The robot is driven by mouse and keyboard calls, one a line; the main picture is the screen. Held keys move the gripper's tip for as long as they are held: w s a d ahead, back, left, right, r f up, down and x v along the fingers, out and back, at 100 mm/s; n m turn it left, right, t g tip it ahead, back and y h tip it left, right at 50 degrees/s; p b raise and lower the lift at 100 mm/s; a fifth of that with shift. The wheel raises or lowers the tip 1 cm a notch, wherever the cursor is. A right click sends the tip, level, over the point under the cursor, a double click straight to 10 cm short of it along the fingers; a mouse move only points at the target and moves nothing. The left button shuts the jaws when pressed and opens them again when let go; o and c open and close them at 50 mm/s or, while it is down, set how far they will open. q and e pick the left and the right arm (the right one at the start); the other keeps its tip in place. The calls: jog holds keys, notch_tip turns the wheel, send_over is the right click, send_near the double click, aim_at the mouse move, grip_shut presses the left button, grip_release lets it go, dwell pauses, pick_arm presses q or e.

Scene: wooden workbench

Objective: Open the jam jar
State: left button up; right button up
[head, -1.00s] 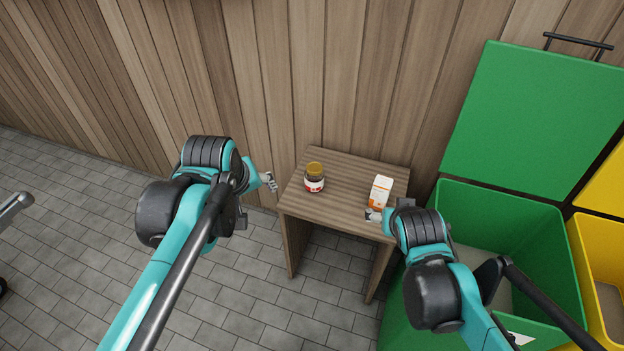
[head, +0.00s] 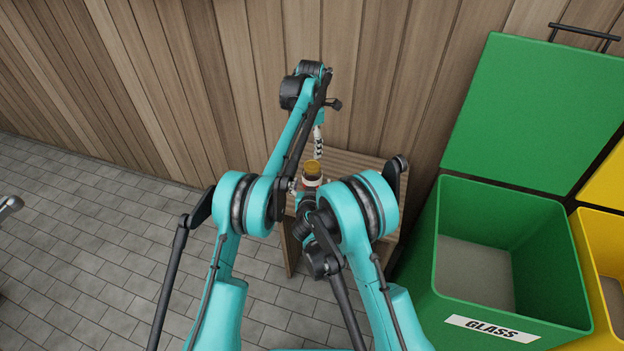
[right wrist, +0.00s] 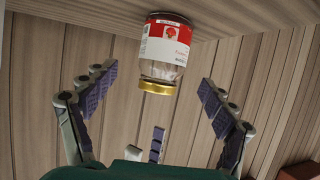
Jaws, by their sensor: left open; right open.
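The jam jar (head: 312,173) stands on the small wooden table, with a gold lid and a red and white label. It appears upside down in the right wrist view (right wrist: 165,50). My left gripper (head: 318,143) is open, just behind and above the jar, with its fingers pointing down towards it. My right gripper (right wrist: 157,90) is open, with its fingers spread to either side of the jar's lid end. I see no finger closed on the jar. In the head view, my right arm hides part of the jar's lower body and much of the right gripper.
The table (head: 345,163) stands against a plank wall, its right part covered by my right arm. An open green glass bin (head: 490,325) stands to the right, beside a yellow bin (head: 600,235).

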pick_arm(q)
jog(key=shift+w+d+f, duration=0.1)
jog(key=shift+d+f, duration=0.05)
jog(key=shift+f, duration=0.15)
pick_arm(e)
jog(key=shift+w+a+f, duration=0.15)
jog(key=shift+f, duration=0.2)
jog(key=shift+w+f, duration=0.15)
jog(key=shift+w, duration=0.1)
jog(key=x, duration=0.7)
jog(key=shift+c, duration=0.2)
